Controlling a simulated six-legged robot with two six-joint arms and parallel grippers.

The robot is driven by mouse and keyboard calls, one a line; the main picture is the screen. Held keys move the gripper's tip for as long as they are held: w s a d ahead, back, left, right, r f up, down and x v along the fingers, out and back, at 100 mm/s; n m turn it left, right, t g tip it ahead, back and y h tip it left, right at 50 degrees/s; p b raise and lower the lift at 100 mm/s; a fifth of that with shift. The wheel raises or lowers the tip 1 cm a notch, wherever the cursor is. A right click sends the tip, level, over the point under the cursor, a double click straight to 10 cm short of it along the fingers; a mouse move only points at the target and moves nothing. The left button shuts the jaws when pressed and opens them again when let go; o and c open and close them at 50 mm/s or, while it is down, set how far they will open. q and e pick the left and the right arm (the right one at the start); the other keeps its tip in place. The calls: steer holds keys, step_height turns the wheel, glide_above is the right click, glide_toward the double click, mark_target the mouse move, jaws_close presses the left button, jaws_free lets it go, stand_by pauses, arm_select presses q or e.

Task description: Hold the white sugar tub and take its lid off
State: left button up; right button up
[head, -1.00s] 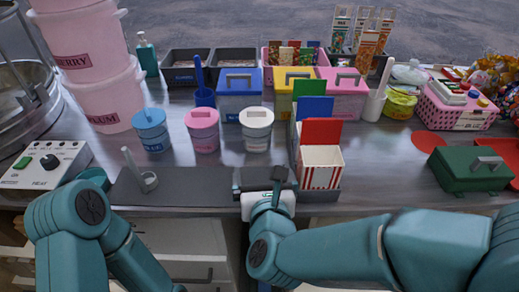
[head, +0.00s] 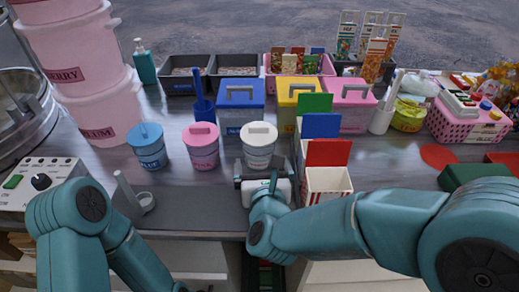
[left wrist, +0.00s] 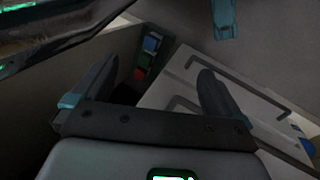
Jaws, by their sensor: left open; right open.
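The white sugar tub (head: 259,152) stands upright on the counter, right of the pink tub, with its white lid (head: 259,132) on. My right gripper (head: 262,172) is open just in front of the tub's near side, below the lid. I cannot tell whether its fingers touch the tub. My left gripper is outside the head view. The left wrist view shows its two fingers (left wrist: 152,92) apart and empty, down by pale cabinet fronts with long handles (left wrist: 268,100).
A pink tub (head: 201,150) and a blue tub (head: 149,148) stand left of the white one. A striped carton (head: 327,183) and upright coloured cards (head: 321,126) are close on the right. A blue lidded box (head: 238,112) stands behind. The dark mat (head: 200,212) in front is partly clear.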

mark_target(260, 158)
steer(key=b+x, duration=0.2)
steer(key=x, duration=0.1)
steer(key=b+x, duration=0.1)
steer(key=x, duration=0.1)
steer(key=shift+w+f, duration=0.2)
steer(key=shift+f, duration=0.1)
steer(key=shift+b+x, duration=0.5)
steer(key=shift+x, duration=0.25)
steer(key=shift+w+r, duration=0.1)
steer(key=shift+r, duration=0.05)
steer(key=c, duration=0.5)
steer(key=shift+r, duration=0.75)
